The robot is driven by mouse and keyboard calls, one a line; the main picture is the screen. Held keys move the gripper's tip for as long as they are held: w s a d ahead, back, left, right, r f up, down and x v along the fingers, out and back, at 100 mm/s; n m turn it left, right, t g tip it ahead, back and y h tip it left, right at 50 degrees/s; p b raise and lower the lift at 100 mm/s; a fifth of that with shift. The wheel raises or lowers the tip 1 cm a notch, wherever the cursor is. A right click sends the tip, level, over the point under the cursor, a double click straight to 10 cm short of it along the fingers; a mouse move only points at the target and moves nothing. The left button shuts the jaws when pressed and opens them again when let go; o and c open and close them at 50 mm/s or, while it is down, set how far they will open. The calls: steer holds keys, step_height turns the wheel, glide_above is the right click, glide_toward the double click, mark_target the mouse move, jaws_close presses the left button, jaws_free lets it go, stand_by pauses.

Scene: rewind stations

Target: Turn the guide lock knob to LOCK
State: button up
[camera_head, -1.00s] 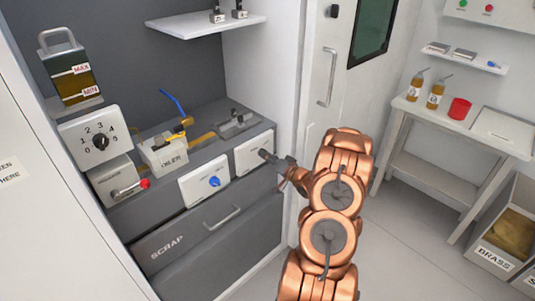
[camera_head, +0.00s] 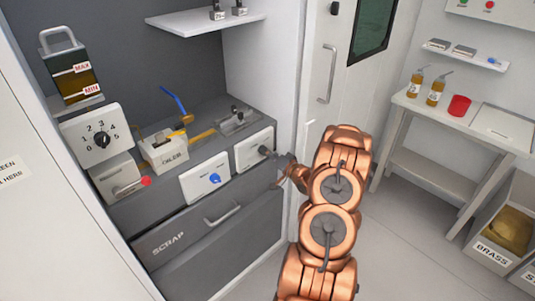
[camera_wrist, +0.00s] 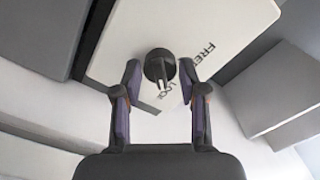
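The guide lock knob (camera_wrist: 158,66) is a small dark round knob on a white plate (camera_wrist: 125,35) in the wrist view. The plate carries the words FREE and LOCK, on the right of the knob and below right. A pale mark on the knob points down in that view, near LOCK. My gripper (camera_wrist: 160,78) is open, with one finger on each side of the knob and gaps visible between. In the head view the plate (camera_head: 246,152) is on the right of the grey cabinet front, and my gripper (camera_head: 277,158) is right at its knob.
Left of it are a plate with a blue knob (camera_head: 215,178), a white oiler (camera_head: 166,154), a numbered dial (camera_head: 101,140) and a red-tipped lever (camera_head: 146,181). A drawer handle (camera_head: 222,215) is below. A white door (camera_head: 316,70) stands to the right.

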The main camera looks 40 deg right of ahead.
steer(key=shift+o, duration=1.4)
steer(key=shift+s, duration=0.15)
steer(key=s, duration=1.1)
steer(key=shift+s+a, duration=0.15)
steer(key=shift+s, duration=0.2)
